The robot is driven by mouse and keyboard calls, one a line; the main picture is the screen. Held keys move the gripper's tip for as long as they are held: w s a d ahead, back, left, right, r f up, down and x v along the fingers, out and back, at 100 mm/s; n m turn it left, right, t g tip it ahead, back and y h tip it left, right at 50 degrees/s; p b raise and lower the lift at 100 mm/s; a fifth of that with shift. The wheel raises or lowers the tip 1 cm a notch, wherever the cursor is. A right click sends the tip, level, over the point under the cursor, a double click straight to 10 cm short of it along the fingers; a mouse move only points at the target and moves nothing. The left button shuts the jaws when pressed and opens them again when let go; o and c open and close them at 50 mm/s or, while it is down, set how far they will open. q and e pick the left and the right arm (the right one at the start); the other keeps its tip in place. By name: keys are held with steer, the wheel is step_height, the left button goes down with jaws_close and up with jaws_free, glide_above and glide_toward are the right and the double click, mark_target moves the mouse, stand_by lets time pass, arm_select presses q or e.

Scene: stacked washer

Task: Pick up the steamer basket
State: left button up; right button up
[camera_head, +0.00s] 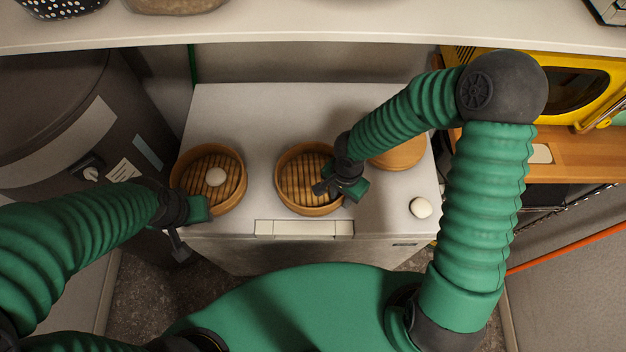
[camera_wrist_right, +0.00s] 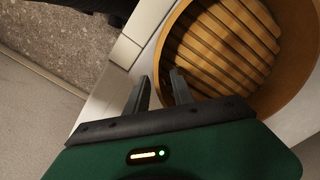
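An empty round wooden steamer basket (camera_head: 296,208) with a slatted floor stands at the middle of the white top. Its inside also shows in the right wrist view (camera_wrist_right: 222,42). My right gripper (camera_head: 326,188) is at the right side of this basket. In the right wrist view its two fingers (camera_wrist_right: 160,76) are apart, and the basket's near wall appears between them, one finger over the inside. I cannot tell whether they touch it.
A round wooden piece (camera_head: 400,157) stands behind my right arm, partly hidden. A loose white bun (camera_head: 420,207) lies near the right edge of the white top (camera_head: 250,103). A shelf (camera_head: 300,32) runs above; a dark cylinder stands left and a yellow appliance (camera_head: 480,55) right.

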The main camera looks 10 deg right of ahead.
steer(key=shift+s, duration=0.1)
jaws_close()
stand_by(1.2)
